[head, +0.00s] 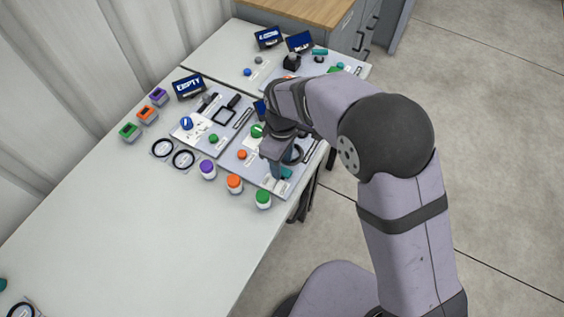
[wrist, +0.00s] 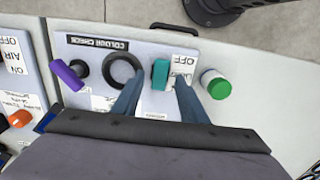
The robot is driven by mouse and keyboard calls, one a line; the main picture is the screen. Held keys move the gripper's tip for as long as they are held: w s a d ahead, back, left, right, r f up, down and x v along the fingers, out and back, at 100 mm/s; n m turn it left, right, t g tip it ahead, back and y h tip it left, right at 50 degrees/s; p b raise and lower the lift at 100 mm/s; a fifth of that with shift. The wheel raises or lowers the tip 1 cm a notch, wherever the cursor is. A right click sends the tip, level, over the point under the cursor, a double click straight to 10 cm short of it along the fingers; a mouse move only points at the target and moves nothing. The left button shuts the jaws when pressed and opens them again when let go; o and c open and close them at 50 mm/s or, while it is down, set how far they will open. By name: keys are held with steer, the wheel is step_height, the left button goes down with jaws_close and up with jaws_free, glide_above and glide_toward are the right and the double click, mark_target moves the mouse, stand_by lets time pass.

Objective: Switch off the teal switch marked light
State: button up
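The teal switch (wrist: 160,73) is on the light grey panel in the wrist view, next to a white label with upside-down writing that includes OFF (wrist: 181,60). A teal part of it also shows in the head view (head: 286,172), beside my gripper. My gripper (wrist: 157,84) is open, with one blue-grey finger on each side of the switch's near end in the picture. Whether either finger touches the switch, I cannot tell. In the head view my gripper points down over the panel's front right corner, and its fingertips are hard to make out.
A black ring (wrist: 123,70) and a purple lever (wrist: 68,76) are left of the switch. A green-capped jar (wrist: 216,84) stands close on the right. Orange (head: 234,183) and purple (head: 208,169) capped jars stand along the panel.

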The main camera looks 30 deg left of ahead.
steer(key=shift+f, duration=0.8)
steer(key=shift+c, duration=0.3)
jaws_close()
